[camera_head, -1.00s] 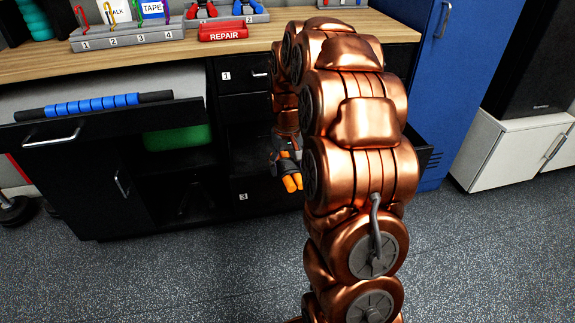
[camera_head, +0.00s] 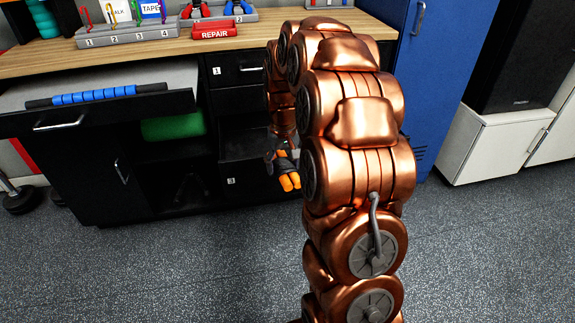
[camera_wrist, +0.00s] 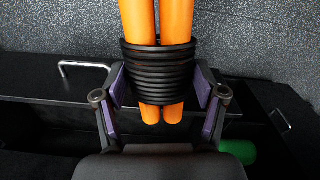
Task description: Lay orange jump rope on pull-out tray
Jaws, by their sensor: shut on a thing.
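The orange jump rope shows in the head view as two orange handles (camera_head: 289,182) below my gripper (camera_head: 283,155), in front of the dark cabinet. In the wrist view, the black cord is coiled around the two orange handles (camera_wrist: 158,20). The fingers of my gripper (camera_wrist: 162,92) are shut on this bundle, one on each side of the coil. A dark pulled-out drawer or tray (camera_head: 180,104) with a metal handle is at the left under the worktop; I cannot tell if it is the task's tray. My arm hides part of the cabinet.
A blue roller bar (camera_head: 95,95) lies across the pulled-out drawer. A green object (camera_head: 173,127) is in the open compartment below. The wooden worktop (camera_head: 130,52) carries a numbered rack (camera_head: 128,34) and a red REPAIR box (camera_head: 214,30). The grey floor (camera_head: 190,260) in front is clear.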

